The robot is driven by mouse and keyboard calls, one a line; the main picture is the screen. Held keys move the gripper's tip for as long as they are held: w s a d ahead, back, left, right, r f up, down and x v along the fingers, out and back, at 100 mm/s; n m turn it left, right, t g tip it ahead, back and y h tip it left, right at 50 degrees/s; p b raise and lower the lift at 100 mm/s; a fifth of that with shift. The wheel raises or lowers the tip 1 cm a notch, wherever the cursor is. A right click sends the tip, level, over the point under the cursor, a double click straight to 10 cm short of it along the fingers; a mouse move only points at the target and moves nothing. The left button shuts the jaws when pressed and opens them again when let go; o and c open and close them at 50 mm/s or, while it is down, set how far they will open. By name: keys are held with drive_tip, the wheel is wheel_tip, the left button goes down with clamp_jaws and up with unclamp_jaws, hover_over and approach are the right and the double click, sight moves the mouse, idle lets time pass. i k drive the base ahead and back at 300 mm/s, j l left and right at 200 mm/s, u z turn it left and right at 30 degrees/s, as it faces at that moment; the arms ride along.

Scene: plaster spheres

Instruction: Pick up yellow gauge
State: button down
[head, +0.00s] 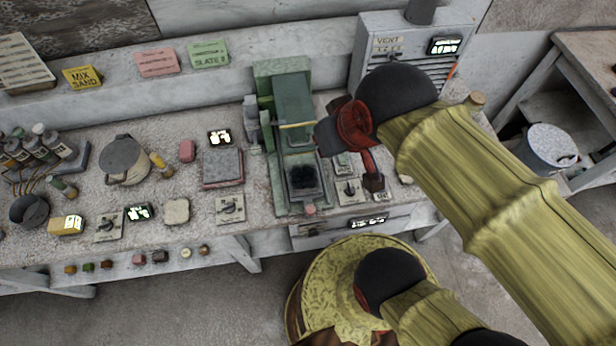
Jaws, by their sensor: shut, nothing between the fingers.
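A small yellow box with a bright lit face, which looks like the yellow gauge (62,227), sits on the bench at the far left. It stands upright and nothing touches it. My gripper (374,186) is shut and empty. It points down above the right part of the bench, near the small switch boxes, far to the right of the yellow gauge. My red wrist and sleeved arm hide part of the bench's right end.
A dark round pot (29,210) and a switch box (108,227) flank the gauge. Small knobs line the front edge.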

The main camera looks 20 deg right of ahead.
sight(72, 225)
drive_tip(key=u, duration=1.7)
drive_tip(key=i+j+z, duration=0.15)
drive_tip(key=i+j, duration=0.3)
drive_tip(key=i+j+z, duration=0.15)
drive_tip(key=i+j, duration=0.4)
drive_tip(key=i+j+z, duration=0.1)
drive_tip(key=i+j, duration=0.35)
drive_tip(key=i+j+z, duration=0.15)
drive_tip(key=i+j, duration=0.3)
drive_tip(key=j, duration=0.3)
